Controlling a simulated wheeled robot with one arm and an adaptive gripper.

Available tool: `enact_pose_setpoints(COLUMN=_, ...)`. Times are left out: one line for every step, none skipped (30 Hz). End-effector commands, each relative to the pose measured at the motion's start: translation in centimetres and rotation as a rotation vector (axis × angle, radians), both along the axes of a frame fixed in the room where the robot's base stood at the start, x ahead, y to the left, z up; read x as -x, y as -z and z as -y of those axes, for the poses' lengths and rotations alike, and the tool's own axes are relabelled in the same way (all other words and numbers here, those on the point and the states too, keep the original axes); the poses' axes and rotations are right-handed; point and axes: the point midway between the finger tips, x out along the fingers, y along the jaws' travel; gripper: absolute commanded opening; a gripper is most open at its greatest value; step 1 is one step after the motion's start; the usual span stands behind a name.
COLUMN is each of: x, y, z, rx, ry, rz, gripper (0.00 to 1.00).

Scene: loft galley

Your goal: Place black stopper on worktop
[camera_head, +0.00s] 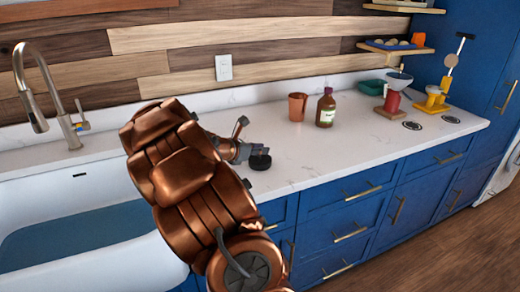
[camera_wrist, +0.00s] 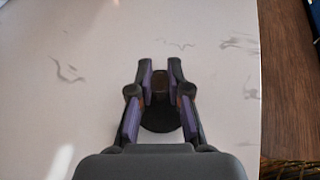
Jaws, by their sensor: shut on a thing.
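The black stopper (camera_head: 260,162) is a small dark round piece at the front part of the white worktop (camera_head: 330,162), right of the sink. My gripper (camera_head: 258,149) is shut on its upper part from above. In the wrist view the stopper (camera_wrist: 158,120) shows between the two purple-padded fingers of my gripper (camera_wrist: 160,85), with its round dark base below them. The stopper looks upright and at or very close to the worktop surface; I cannot tell for sure whether it touches. My arm hides part of the worktop and sink edge.
A copper cup (camera_head: 297,107) and a brown bottle (camera_head: 325,108) stand behind to the right. Farther right are a red bottle with a funnel (camera_head: 392,100) and yellow items (camera_head: 434,102). The sink (camera_head: 80,215) lies left. The worktop around the stopper is clear; its front edge is near.

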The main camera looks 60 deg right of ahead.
Motion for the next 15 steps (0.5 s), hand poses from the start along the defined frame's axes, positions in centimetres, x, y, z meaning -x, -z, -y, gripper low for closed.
enact_pose_setpoints(x=0.0, y=-0.04, z=-0.01, rx=0.0, ry=0.0, rz=0.0, gripper=0.0)
enact_pose_setpoints(x=0.0, y=-0.04, z=0.0, rx=0.0, ry=0.0, rz=0.0, gripper=0.0)
enact_pose_setpoints(x=0.01, y=-0.04, z=-0.01, rx=0.0, ry=0.0, rz=0.0, gripper=0.0)
enact_pose_setpoints(x=0.01, y=0.0, z=0.0, rx=0.001, ry=0.0, rz=0.0, gripper=0.0)
enact_pose_setpoints(x=0.02, y=0.06, z=-0.01, rx=0.001, ry=0.0, rz=0.0, gripper=0.0)
enact_pose_setpoints(x=0.02, y=0.17, z=-0.01, rx=0.001, ry=0.001, rz=-0.001, gripper=0.0)
enact_pose_setpoints(x=0.02, y=0.13, z=-0.01, rx=0.0, ry=0.0, rz=0.0, gripper=0.2)
enact_pose_setpoints(x=0.02, y=0.1, z=-0.02, rx=0.0, ry=0.001, rz=0.0, gripper=0.23)
enact_pose_setpoints(x=0.02, y=0.1, z=-0.02, rx=0.001, ry=0.001, rz=-0.001, gripper=0.27)
enact_pose_setpoints(x=0.02, y=0.1, z=-0.02, rx=0.001, ry=0.001, rz=-0.001, gripper=0.3)
enact_pose_setpoints(x=0.02, y=0.1, z=-0.02, rx=0.001, ry=0.001, rz=-0.001, gripper=0.34)
enact_pose_setpoints(x=0.03, y=0.09, z=-0.01, rx=0.001, ry=0.001, rz=-0.001, gripper=0.38)
enact_pose_setpoints(x=0.03, y=0.09, z=-0.01, rx=0.001, ry=0.001, rz=-0.001, gripper=0.41)
enact_pose_setpoints(x=0.03, y=0.09, z=-0.01, rx=0.001, ry=0.001, rz=-0.001, gripper=0.42)
enact_pose_setpoints(x=0.03, y=0.09, z=-0.01, rx=0.001, ry=0.001, rz=-0.001, gripper=0.42)
